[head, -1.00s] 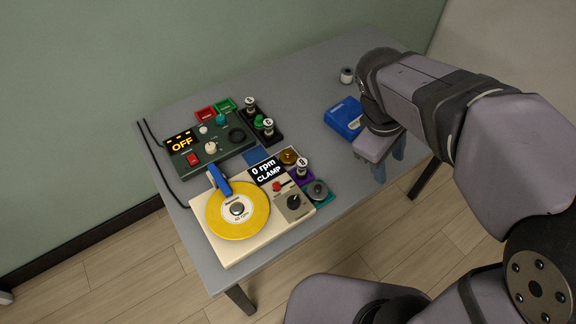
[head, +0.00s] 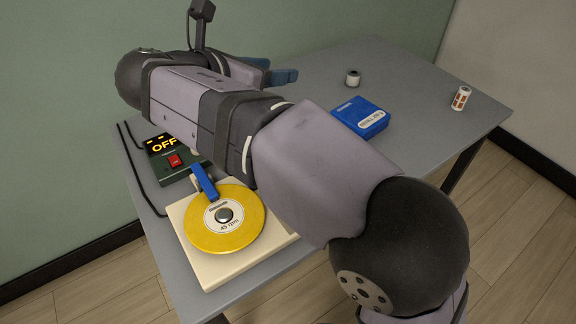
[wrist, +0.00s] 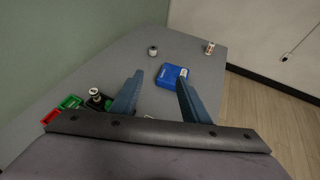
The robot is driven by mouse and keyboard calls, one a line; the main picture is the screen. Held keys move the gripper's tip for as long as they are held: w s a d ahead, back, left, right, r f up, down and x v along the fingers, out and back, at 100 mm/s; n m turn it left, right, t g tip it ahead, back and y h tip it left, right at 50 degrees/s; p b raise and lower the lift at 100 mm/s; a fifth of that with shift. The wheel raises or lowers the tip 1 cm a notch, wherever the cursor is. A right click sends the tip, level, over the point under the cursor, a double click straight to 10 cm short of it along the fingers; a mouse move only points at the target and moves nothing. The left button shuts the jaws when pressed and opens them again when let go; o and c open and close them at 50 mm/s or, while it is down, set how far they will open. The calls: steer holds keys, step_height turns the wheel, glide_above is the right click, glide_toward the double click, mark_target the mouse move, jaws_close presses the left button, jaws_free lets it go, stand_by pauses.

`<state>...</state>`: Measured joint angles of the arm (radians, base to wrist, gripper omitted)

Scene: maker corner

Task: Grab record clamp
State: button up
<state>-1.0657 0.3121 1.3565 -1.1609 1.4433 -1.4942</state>
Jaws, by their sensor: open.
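The turntable (head: 185,235) carries a yellow record (head: 205,238) with a silver round piece (head: 224,214) at its centre. I cannot tell whether that piece is the record clamp. My gripper (head: 283,71) is open and empty, above the far part of the table. In the wrist view its blue fingers (wrist: 160,77) are spread, with a blue box (wrist: 172,72) lying beyond them.
A dark green control unit (head: 185,178) reading OFF stands behind the turntable. A small grey cylinder (head: 352,78) and a white-and-orange can (head: 460,98) stand at the back right. Red (wrist: 50,117) and green (wrist: 70,102) trays show at lower left in the wrist view.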

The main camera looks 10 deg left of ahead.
steer(key=shift+n, duration=0.3)
steer(key=f, duration=1.6)
steer(key=a+f, duration=0.1)
steer(key=f, duration=0.7)
steer(key=shift+s, duration=0.15)
steer(key=shift+r+x, duration=0.1)
steer(key=shift+x, duration=1.75)
steer(key=shift+r+x, duration=0.15)
steer(key=shift+x, duration=1.7)
steer(key=shift+d, duration=0.1)
steer(key=shift+c, duration=0.4)
jaws_close()
